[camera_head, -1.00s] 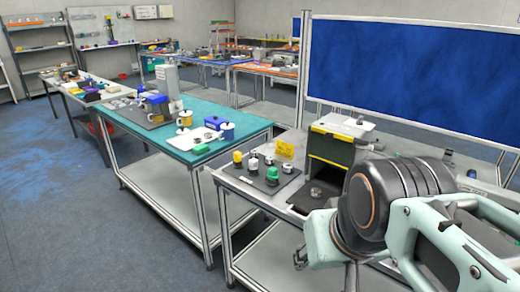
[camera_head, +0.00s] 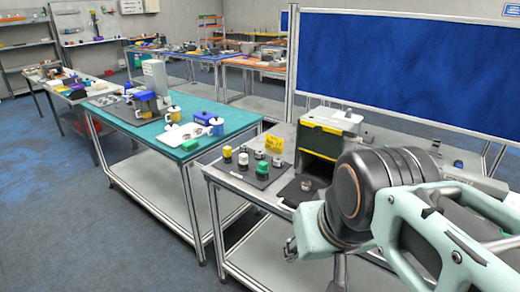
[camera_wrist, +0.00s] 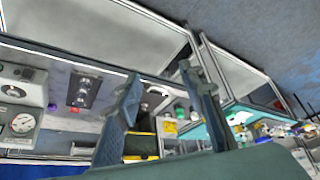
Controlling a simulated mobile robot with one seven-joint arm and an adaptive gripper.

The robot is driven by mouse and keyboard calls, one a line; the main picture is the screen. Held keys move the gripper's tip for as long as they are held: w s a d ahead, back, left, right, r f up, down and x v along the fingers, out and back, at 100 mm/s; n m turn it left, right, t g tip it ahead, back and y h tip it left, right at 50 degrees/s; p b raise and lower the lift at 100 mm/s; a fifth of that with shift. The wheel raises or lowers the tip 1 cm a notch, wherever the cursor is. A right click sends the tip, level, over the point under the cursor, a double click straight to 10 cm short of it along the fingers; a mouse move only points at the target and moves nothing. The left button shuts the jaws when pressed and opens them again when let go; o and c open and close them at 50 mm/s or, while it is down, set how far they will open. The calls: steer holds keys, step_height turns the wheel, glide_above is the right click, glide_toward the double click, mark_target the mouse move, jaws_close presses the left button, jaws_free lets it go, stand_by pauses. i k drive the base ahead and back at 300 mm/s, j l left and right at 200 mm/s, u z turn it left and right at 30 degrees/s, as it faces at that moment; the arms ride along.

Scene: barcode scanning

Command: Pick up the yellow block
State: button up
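A yellow block (camera_head: 274,143), upright and with dark markings, stands at the back of a dark mat on the near grey table. A yellow-topped piece (camera_head: 227,153) stands on the same mat; I cannot tell which is meant. In the wrist view a yellow piece (camera_wrist: 170,127) shows between my fingers, well beyond them. My gripper (camera_wrist: 160,73) is open and empty, its two fingers spread. In the head view the gripper end (camera_head: 291,249) shows in front of the table, apart from the block and mostly hidden behind my arm.
The dark mat (camera_head: 247,178) also holds a green piece (camera_head: 263,168) and white-and-dark pieces. A black-and-yellow open box (camera_head: 320,142) stands right of it. A teal table (camera_head: 124,131) with mugs is to the left. A blue panel (camera_head: 400,70) stands behind. Floor at left is clear.

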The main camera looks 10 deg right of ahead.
mark_target(226, 151)
steer(key=i+j+z, duration=0.25)
steer(key=i+j, duration=0.2)
steer(key=i+j+z, duration=0.3)
steer(key=i+j, duration=0.3)
